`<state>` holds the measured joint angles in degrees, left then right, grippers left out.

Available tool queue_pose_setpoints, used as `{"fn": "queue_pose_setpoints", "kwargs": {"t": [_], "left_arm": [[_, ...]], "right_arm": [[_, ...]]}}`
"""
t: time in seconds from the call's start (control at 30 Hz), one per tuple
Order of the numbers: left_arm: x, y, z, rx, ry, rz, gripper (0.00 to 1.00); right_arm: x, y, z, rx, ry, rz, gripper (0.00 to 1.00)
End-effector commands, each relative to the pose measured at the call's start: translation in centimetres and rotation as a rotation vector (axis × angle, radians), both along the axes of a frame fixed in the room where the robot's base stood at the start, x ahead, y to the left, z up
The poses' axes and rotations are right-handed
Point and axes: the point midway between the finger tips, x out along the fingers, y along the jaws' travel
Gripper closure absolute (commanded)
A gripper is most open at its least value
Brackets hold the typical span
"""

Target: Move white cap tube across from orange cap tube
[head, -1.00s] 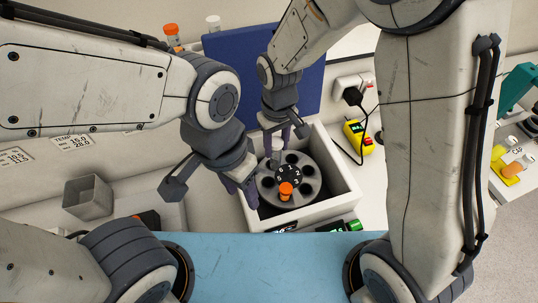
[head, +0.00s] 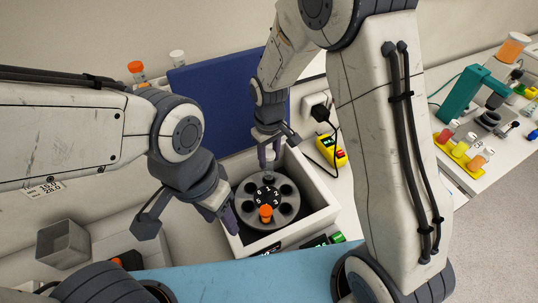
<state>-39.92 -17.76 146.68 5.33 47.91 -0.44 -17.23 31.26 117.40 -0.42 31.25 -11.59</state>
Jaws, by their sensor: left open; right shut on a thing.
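The orange cap tube (head: 265,212) stands in a front hole of the round grey rotor (head: 246,208), which has numbered positions. My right gripper (head: 269,162) points down at the rotor's far side, across from the orange cap. It is shut on a small tube, taken as the white cap tube; the fingers hide nearly all of it, and I cannot tell whether it is in a hole. My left gripper (head: 222,212) is open and empty at the left wall of the white centrifuge housing (head: 318,208).
A blue panel (head: 215,100) stands behind the housing. Behind it are another orange-capped tube (head: 137,69) and a white-capped one (head: 177,57). A yellow device (head: 331,150) with a black cable is right of the housing.

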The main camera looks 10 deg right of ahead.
Motion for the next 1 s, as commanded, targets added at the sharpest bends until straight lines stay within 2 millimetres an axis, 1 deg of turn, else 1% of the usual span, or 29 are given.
{"fn": "queue_pose_setpoints", "kwargs": {"t": [0.03, 0.1, 0.13, 0.17, 0.6, 1.0], "left_arm": [[0.00, 0.00, -0.72, 0.000, 0.000, -0.001, 0.50], [0.00, -0.01, -1.18, 0.000, 0.000, -0.001, 0.50], [-0.01, 0.00, -0.75, 0.000, 0.000, -0.001, 0.50], [-0.02, 0.00, -0.65, 0.000, 0.000, -0.001, 0.50], [0.00, -0.01, -0.34, 0.000, 0.000, -0.001, 0.50], [0.00, -0.01, -0.91, 0.000, 0.000, -0.001, 0.50]], "right_arm": [[-0.01, 0.00, -0.80, 0.000, 0.000, 0.000, 1.00], [-0.01, 0.00, -1.36, 0.000, 0.000, 0.000, 1.00], [0.01, 0.01, -0.88, 0.000, -0.001, 0.000, 1.00], [0.00, 0.01, -0.80, 0.000, 0.000, 0.000, 1.00], [-0.03, 0.01, -0.77, 0.000, 0.000, 0.000, 1.00], [-0.03, 0.01, -1.51, 0.000, 0.000, 0.000, 1.00]]}}
